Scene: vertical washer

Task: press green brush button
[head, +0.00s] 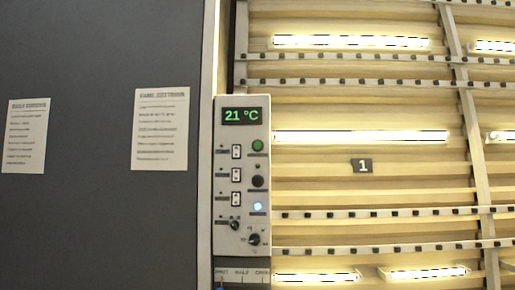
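A narrow grey control panel (229,215) stands upright near the middle of the head view. A green button (258,145) sits at its upper right, below the temperature display (241,116) that reads 21 °C. Below the green button are a black round button (258,181) and a lit blue-white button (257,206). The small labels are too blurred to read, so I cannot tell which one is for the brush. My gripper is not in view.
Rocker switches (236,175) run down the panel's left side, with two knobs (254,239) below. A dark wall (95,215) with two paper notices (159,129) is on the left. Rails and glowing lamps (360,137) fill the right, with a number 1 plate (362,166).

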